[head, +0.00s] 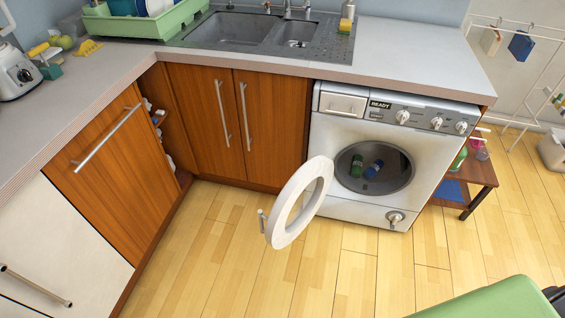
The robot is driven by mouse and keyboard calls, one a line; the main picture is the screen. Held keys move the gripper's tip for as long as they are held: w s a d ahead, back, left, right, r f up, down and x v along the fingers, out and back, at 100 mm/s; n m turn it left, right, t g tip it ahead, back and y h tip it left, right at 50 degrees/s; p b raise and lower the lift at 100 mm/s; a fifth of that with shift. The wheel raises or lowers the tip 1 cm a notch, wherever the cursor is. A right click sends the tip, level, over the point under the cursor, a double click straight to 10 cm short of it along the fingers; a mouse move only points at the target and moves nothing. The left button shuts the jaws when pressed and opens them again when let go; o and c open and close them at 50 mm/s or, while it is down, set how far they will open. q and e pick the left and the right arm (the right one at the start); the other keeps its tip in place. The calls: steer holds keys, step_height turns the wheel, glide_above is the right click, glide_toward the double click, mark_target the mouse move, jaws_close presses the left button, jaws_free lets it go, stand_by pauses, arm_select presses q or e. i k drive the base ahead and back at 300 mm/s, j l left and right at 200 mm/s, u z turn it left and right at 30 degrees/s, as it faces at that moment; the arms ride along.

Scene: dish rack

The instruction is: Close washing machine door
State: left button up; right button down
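The white washing machine (333,206) stands under the counter, right of centre. Its round white door (279,229) is swung open to the left, out into the room, with a small handle (262,222) on its outer edge. The drum opening (374,190) is uncovered and holds a green item (356,166) and a blue item (374,169). Neither of my grippers shows in the head view.
The wooden floor (225,270) in front of the machine is clear. Wooden cabinets (205,115) stand to the left, with a sink (235,28) above. A green surface (495,302) is at the lower right, and a low wooden table (480,172) is right of the machine.

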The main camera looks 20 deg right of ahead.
mark_target(277, 235)
steer(key=z, duration=0.4)
steer(key=i+j+z, duration=0.1)
steer(key=z, duration=0.25)
steer(key=j+z, duration=0.1)
steer(key=z, duration=0.3)
steer(key=i+j+z, duration=0.1)
steer(key=z, duration=0.25)
steer(key=i+j+z, duration=0.1)
steer(key=j+z, duration=0.35)
steer(key=j, duration=0.6)
steer(key=j+z, duration=0.5)
steer(key=j, duration=0.55)
